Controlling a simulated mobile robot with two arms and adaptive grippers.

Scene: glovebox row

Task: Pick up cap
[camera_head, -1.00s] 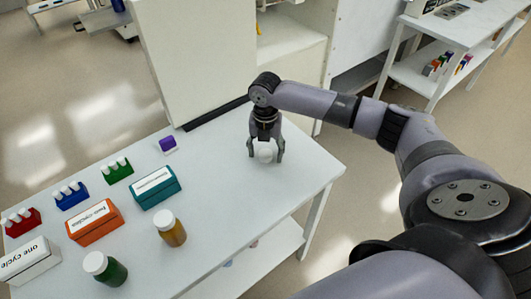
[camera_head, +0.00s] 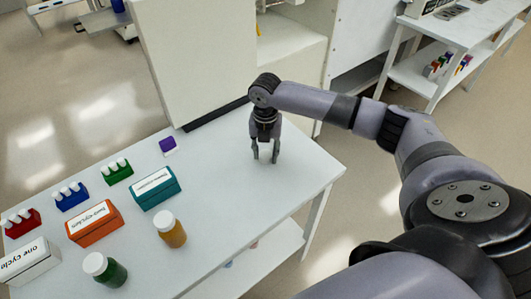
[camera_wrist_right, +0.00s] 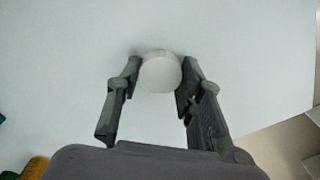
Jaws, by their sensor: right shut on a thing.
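The cap (camera_wrist_right: 160,72) is white and round. In the right wrist view it sits between the fingertips of my right gripper (camera_wrist_right: 158,80), against the white tabletop. In the head view my right gripper (camera_head: 265,156) points down at the right part of the table, its fingers close together. It is shut on the cap, which is hard to make out there against the white surface. I cannot tell whether the cap still touches the table. My left gripper is not in view.
The white table (camera_head: 225,205) is clear around my right gripper. To the left stand an orange box (camera_head: 95,225), a teal box (camera_head: 155,190), an amber bottle (camera_head: 172,235), a green bottle (camera_head: 112,272) and small racks of white-capped vials. A white cabinet (camera_head: 195,60) stands behind.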

